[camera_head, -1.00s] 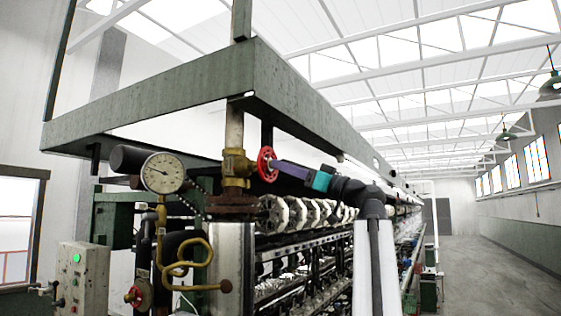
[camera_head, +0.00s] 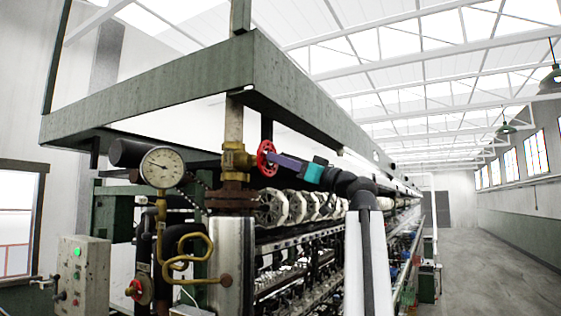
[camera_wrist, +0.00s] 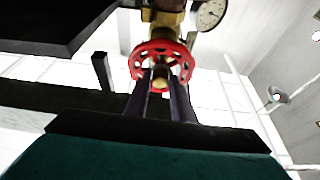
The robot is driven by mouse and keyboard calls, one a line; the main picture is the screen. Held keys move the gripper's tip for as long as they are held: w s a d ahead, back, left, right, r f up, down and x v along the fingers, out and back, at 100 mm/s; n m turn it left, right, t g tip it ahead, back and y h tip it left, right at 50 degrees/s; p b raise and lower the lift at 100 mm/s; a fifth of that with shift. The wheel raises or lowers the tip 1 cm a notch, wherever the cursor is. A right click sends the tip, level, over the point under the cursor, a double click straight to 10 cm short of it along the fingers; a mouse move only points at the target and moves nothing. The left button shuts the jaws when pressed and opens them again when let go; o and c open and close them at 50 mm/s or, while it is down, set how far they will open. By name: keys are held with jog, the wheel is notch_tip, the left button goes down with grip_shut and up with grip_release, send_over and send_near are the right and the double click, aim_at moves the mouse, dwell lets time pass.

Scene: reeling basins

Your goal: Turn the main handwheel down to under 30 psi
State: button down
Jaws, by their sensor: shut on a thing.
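The main handwheel (camera_head: 266,159) is a red spoked wheel on a brass valve (camera_head: 236,160) under the green overhead frame. It also shows in the wrist view (camera_wrist: 138,63), with the brass hub in its middle. My gripper (camera_head: 274,160) reaches it from the right, its purple fingers shut on the wheel. In the wrist view my fingers (camera_wrist: 160,82) lie either side of the hub at the lower rim and partly hide it. The round white pressure gauge (camera_head: 162,168) stands left of the valve. Its needle points left and slightly up; its figures are too small to read.
A second, smaller red handwheel (camera_head: 134,290) is low at the left by the brass pipes. A grey control box (camera_head: 84,275) with a green light stands beside it. The green overhead frame (camera_head: 200,95) runs close above my gripper. The aisle floor (camera_head: 490,270) at right is clear.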

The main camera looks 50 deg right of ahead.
jog(key=shift+f+m+b, duration=0.1)
jog(key=shift+m+b, duration=0.2)
jog(key=shift+m, duration=0.1)
jog(key=shift+m+h+b, duration=0.55)
jog(key=shift+m+h, duration=0.55)
jog(key=shift+m, duration=0.5)
jog(key=c, duration=1.6)
grip_release()
jog(key=shift+s, duration=0.1)
jog(key=shift+o, duration=0.2)
